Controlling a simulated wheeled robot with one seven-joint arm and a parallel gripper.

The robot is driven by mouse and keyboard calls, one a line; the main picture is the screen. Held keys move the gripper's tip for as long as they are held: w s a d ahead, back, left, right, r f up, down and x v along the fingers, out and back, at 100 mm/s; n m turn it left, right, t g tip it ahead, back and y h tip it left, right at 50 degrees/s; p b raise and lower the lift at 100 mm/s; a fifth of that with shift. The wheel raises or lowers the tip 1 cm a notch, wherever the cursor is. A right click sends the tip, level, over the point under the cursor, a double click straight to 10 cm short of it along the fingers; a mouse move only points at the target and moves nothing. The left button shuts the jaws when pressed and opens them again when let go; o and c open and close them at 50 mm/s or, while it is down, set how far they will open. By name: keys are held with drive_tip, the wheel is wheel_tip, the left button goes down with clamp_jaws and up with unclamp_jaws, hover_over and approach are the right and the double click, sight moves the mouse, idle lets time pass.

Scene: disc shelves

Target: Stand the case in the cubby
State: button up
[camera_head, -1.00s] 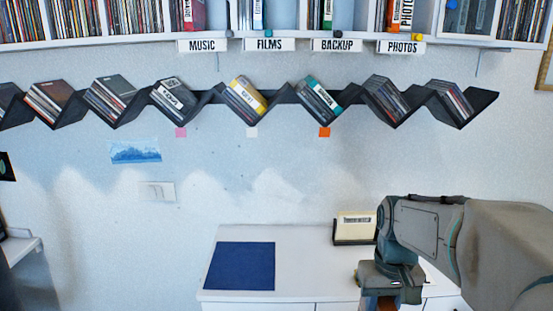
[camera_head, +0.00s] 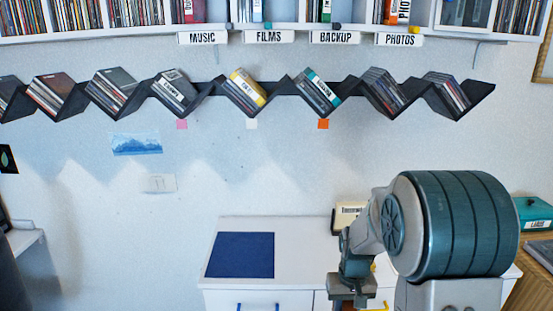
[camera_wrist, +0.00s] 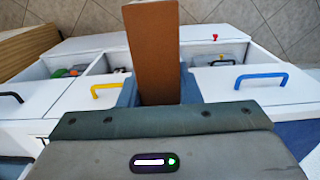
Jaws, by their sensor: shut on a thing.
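A flat brown-orange case (camera_wrist: 155,50) stands out from between the fingers of my gripper (camera_wrist: 158,92) in the wrist view. My gripper is shut on it. In the head view my gripper (camera_head: 349,290) is low in front of the white cabinet, and only a bit of the case shows at the bottom edge. Above the wall rack, the white shelf has cubbies over the labels MUSIC (camera_head: 203,38), FILMS (camera_head: 268,37), BACKUP (camera_head: 337,38) and PHOTOS (camera_head: 399,40). Each shows one or more upright cases. The cubby tops are cut off.
A black zigzag rack (camera_head: 215,88) holding tilted cases runs below the shelf. The white cabinet (camera_head: 300,240) bears a blue mat (camera_head: 240,255) and a cream card box (camera_head: 347,215). Open drawers with yellow (camera_wrist: 108,90) and blue (camera_wrist: 261,77) handles lie below my gripper. A teal box (camera_head: 533,213) stands right.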

wheel_tip(320, 180, down, 10)
drive_tip(key=w+a, duration=0.2)
drive_tip(key=shift+w, duration=0.2)
drive_tip(key=shift+a, duration=0.1)
idle(0.5)
